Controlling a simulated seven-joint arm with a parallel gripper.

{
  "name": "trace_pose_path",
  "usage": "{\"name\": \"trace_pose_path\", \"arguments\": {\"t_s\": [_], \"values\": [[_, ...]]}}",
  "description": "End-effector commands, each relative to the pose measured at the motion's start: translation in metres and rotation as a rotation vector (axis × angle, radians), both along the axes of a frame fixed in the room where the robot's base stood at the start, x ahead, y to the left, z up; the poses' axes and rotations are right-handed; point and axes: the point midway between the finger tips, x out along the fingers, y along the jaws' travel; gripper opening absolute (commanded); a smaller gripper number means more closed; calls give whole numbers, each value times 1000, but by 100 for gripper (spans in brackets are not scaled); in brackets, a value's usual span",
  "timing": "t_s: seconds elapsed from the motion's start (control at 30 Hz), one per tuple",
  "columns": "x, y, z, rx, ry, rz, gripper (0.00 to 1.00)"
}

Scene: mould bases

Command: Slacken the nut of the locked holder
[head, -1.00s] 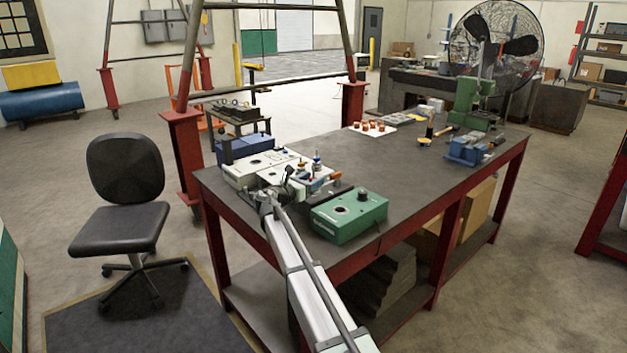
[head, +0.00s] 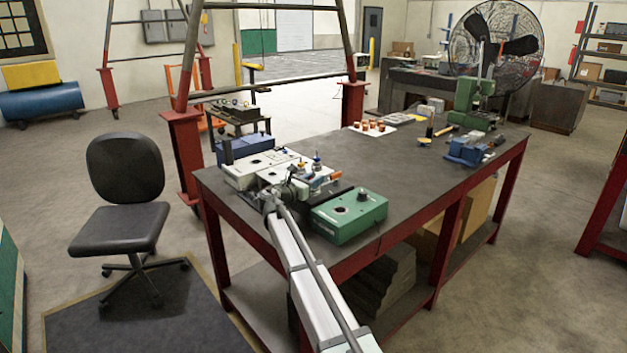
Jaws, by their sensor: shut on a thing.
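A cluster of pale holder blocks (head: 283,176) sits at the near left end of the workbench, with small blue-topped parts (head: 317,162) and an orange piece (head: 335,176). My arm reaches up from the bottom of the head view. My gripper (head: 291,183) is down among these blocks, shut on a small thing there. The fingers and the thing between them are dark and too small to make out. I cannot tell which holder is the locked one, and its nut is not distinguishable at this size.
A green box (head: 348,218) with a black knob stands close right of my gripper. A pale box (head: 250,170) lies to the left. A blue vise (head: 466,151) and green press (head: 474,105) stand farther back. The bench middle (head: 385,165) is clear.

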Motion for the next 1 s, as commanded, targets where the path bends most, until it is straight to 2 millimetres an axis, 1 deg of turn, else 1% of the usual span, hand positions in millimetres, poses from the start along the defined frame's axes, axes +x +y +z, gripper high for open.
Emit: {"name": "trace_pose_path", "arguments": {"t_s": [0.03, 0.1, 0.23, 0.5, 0.7, 1.0], "values": [[0, 0, 3, -4, -5, 1, 4], [0, 0, 3, -4, -6, 1, 1], [-1, -1, 4, -6, -6, 22, 1], [-1, -2, 5, -7, -7, 179, 0], [0, 0, 6, -7, -8, 254, 0], [2, 1, 7, -7, -9, 264, 0]]}}
